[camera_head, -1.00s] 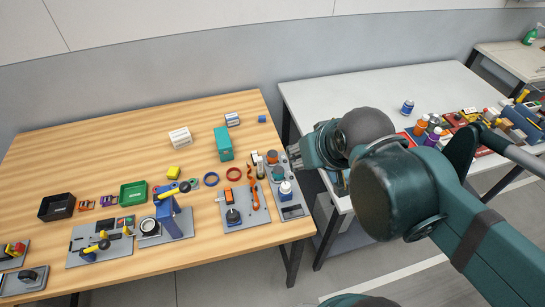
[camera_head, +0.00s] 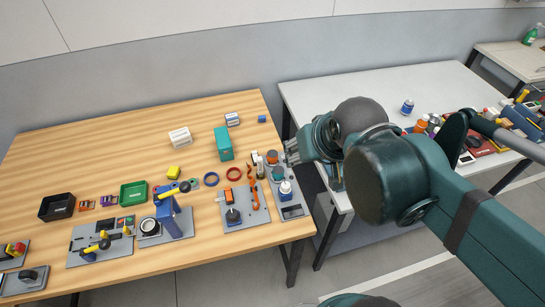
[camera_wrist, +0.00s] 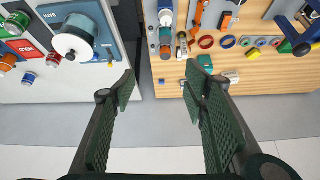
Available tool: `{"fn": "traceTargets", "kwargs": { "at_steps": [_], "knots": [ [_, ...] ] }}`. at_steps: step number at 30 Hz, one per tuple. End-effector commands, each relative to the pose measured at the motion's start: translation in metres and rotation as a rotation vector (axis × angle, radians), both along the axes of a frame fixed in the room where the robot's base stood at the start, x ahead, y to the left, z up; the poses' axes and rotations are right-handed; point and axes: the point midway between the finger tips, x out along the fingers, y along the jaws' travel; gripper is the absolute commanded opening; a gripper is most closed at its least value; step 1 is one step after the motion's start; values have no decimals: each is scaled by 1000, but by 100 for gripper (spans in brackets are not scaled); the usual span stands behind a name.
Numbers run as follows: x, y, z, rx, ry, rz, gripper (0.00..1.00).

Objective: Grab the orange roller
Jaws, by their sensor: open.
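A long orange tool (camera_head: 254,195) lies on a grey board on the wooden table; it also shows in the wrist view (camera_wrist: 197,18). A short orange-topped cylinder (camera_head: 272,157) stands on the adjacent grey tray, and in the wrist view it is the orange-red round piece (camera_wrist: 165,51). I cannot tell which of these is the roller. My gripper (camera_head: 291,153) is above the right edge of the wooden table, close to that tray in the picture. In the wrist view my gripper (camera_wrist: 163,86) is open and empty, its fingers apart over the gap between tables.
The grey tray (camera_head: 292,212) also holds a white-capped bottle (camera_head: 285,188). A teal box (camera_head: 223,143) and a red ring (camera_head: 234,174) lie nearby. The white table (camera_head: 310,95) stands to the right, with a crowded far end. The wooden table's back left is clear.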

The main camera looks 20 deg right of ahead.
Motion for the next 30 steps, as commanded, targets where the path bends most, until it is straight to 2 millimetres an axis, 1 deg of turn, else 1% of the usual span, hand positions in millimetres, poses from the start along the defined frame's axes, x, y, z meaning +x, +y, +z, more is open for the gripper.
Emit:
{"fn": "traceTargets", "kwargs": {
  "at_steps": [6, 15, 23, 30],
  "knots": [
    [22, 1, 2, 50, 45, -83, 44],
    [53, 3, -4, 116, 111, -221, 44],
    [81, 5, -13, 167, 167, -346, 44],
    [107, 8, -25, 206, 216, -463, 44]
  ]
}}
